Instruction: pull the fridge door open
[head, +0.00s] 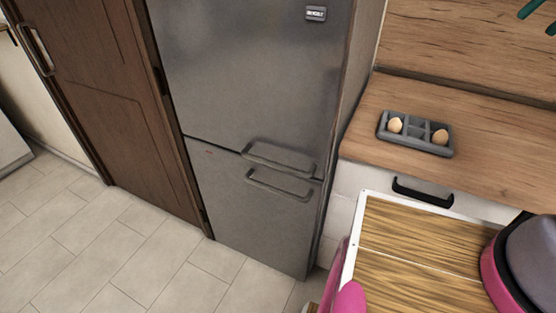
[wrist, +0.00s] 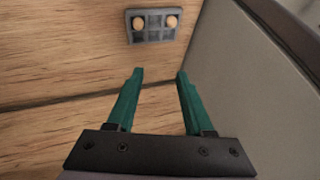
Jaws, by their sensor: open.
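The fridge (head: 255,80) is a grey metal unit in the middle of the head view. Its upper door and lower door (head: 235,205) both look shut. The upper door handle (head: 280,157) and the lower door handle (head: 279,184) lie close together, one above and one below the seam. My gripper (wrist: 158,72) shows in the wrist view with its green fingers apart and nothing between them. In the head view only green fingertips (head: 538,10) show at the top right corner, over the counter side and well away from the handles.
A wooden counter (head: 490,120) stands right of the fridge, bearing a grey tray (head: 416,147) with two eggs. A drawer with a black handle (head: 422,193) is below. A brown wooden door (head: 105,90) is left. The tiled floor (head: 120,250) before the fridge is clear.

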